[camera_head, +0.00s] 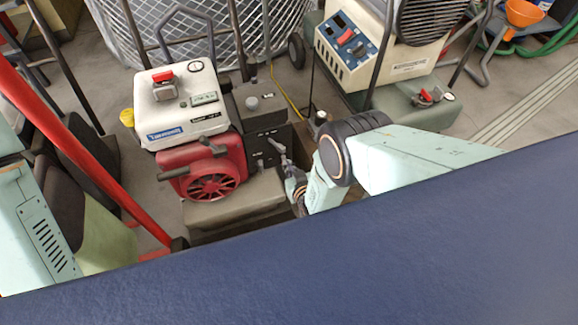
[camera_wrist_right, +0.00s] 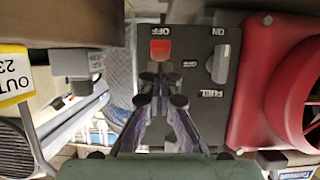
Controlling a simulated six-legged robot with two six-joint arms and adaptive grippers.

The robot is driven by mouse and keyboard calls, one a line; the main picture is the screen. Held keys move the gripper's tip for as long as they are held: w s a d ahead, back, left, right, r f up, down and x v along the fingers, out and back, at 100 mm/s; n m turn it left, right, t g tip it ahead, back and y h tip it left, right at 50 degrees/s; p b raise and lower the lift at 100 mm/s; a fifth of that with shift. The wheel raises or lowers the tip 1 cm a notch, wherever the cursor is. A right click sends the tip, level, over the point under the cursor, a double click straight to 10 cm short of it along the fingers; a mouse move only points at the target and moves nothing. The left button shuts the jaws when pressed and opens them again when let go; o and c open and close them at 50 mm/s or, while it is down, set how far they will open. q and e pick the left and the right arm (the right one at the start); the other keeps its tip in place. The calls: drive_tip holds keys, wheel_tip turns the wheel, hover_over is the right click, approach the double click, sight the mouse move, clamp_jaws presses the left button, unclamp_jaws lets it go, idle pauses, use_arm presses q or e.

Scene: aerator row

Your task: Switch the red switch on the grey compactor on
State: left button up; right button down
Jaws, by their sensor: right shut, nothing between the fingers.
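The compactor has a red engine (camera_head: 215,170) under a white tank (camera_head: 180,105), with a dark box (camera_head: 262,112) at its right side. In the right wrist view a dark panel (camera_wrist_right: 200,110) appears upside down. On it are a red switch (camera_wrist_right: 160,50) beside an "OFF" label and a grey knob (camera_wrist_right: 221,64). Which way the switch is set I cannot tell. My right gripper (camera_wrist_right: 155,75) is shut and empty, its tips in front of the panel, just below the switch in the picture. Contact is unclear. The gripper (camera_head: 280,152) also shows in the head view. My left gripper is out of view.
A cream machine with a blue panel (camera_head: 347,40) and its own red switch stands at the back right. A red bar (camera_head: 75,150) crosses the left side. A wire mesh container (camera_head: 200,25) stands behind. Open floor (camera_head: 490,85) lies to the right.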

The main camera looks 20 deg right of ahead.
drive_tip(key=c, duration=2.1)
unclamp_jaws()
drive_tip(key=o, duration=0.9)
drive_tip(key=shift+s, duration=0.15)
drive_tip(key=v, duration=1.1)
drive_tip(key=shift+s+r, duration=0.25)
drive_tip(key=shift+s, duration=0.05)
